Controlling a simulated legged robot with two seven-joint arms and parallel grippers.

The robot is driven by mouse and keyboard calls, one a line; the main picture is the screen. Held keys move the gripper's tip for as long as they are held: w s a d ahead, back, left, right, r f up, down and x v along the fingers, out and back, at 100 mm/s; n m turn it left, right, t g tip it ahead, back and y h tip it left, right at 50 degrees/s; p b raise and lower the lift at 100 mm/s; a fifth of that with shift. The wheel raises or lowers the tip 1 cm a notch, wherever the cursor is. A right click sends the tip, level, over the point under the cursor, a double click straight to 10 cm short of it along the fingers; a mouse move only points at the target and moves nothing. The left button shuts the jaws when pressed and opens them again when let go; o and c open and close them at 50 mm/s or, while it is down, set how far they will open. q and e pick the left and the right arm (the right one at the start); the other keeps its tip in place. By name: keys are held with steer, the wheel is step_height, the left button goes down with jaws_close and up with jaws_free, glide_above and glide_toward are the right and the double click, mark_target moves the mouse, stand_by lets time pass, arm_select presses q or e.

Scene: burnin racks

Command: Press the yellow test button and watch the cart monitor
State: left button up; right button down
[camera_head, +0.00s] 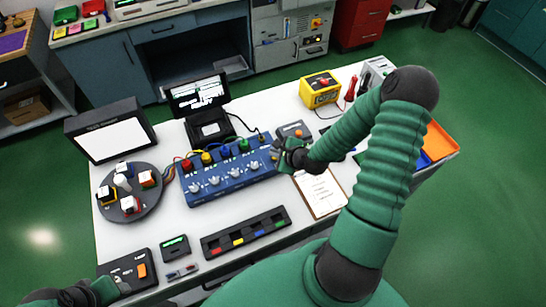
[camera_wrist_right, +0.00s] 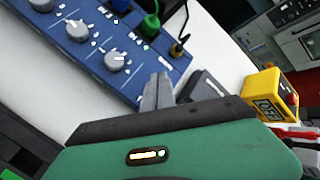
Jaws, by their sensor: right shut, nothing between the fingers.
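I cannot clearly pick out a yellow test button. My right gripper (camera_head: 277,148) is shut and empty at the panel's right end. In the right wrist view its fingertips (camera_wrist_right: 160,82) overlap the panel's edge; I cannot tell whether they touch it. A small black monitor (camera_head: 197,93) behind the panel shows white text too small to read. My left gripper (camera_head: 118,285) is partly visible at the lower left; its fingers are unclear.
A grey box (camera_head: 295,130) sits just beyond my right gripper, and a clipboard (camera_head: 320,195) lies nearer. A round dark tray (camera_head: 130,205) and a white-faced screen (camera_head: 110,139) stand left. A long black strip (camera_head: 246,233) lies in front of the panel. Coloured cables join the panel's left end.

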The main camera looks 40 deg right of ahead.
steer(key=shift+d+f, duration=0.25)
steer(key=shift+d, duration=0.3)
steer(key=shift+d+f, duration=0.35)
steer(key=shift+f, duration=0.05)
steer(key=shift+a+r, duration=0.15)
steer(key=shift+a, duration=0.45)
steer(key=shift+d+f, duration=0.4)
steer(key=shift+d, duration=0.05)
arm_select(q)
steer(key=shift+d+f, duration=0.1)
steer(key=shift+d, duration=0.6)
steer(key=shift+a+f+b, duration=0.1)
steer(key=shift+a+b, duration=0.2)
arm_select(e)
steer(key=shift+a+f, duration=0.15)
steer(key=shift+a, duration=0.15)
arm_select(q)
steer(key=shift+d, duration=0.1)
arm_select(e)
steer(key=shift+s+d, duration=0.1)
steer(key=shift+r, duration=0.25)
arm_select(q)
steer(key=shift+w+p+v, duration=0.25)
steer(key=shift+p+v, duration=0.75)
steer(key=shift+p, duration=0.05)
arm_select(e)
steer(key=shift+r, duration=0.7)
